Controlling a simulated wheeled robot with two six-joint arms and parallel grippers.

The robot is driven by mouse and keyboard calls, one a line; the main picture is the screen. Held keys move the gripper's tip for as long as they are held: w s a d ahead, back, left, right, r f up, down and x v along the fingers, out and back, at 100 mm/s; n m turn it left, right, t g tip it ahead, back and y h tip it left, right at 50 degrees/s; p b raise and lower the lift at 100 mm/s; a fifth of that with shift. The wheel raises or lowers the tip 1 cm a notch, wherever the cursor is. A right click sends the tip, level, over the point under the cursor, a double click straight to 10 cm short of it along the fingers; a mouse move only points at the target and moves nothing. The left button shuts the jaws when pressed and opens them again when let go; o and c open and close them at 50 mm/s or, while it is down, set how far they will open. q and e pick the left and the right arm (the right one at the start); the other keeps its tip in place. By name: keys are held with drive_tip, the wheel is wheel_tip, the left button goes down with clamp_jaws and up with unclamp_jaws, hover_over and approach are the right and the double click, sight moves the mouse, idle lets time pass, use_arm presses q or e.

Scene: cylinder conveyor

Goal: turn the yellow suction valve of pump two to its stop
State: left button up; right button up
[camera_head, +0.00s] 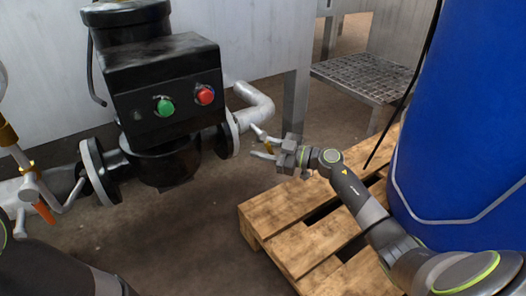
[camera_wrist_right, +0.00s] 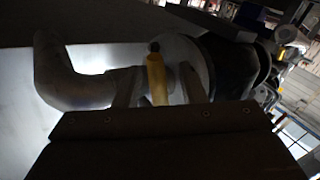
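The yellow valve handle (camera_head: 269,147) shows as a small yellow piece by the pipe to the right of the pump, partly hidden by my right gripper (camera_head: 262,142). In the right wrist view the yellow handle (camera_wrist_right: 157,78) stands between the two fingers of my right gripper (camera_wrist_right: 158,88), with a visible gap on each side. The right gripper is open around or beside the handle; I cannot tell whether it touches. The pump (camera_head: 165,90) is black, with a green and a red button. I cannot make out my left gripper in the head view.
A wooden pallet (camera_head: 275,230) lies below my right arm, with a blue barrel (camera_head: 460,110) on it at the right. A grated metal step (camera_head: 365,75) stands behind. An orange handle (camera_head: 43,212) hangs by the pipework at the left. The floor below the pump is clear.

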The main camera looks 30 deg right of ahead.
drive_tip(key=shift+c, duration=0.5)
clamp_jaws()
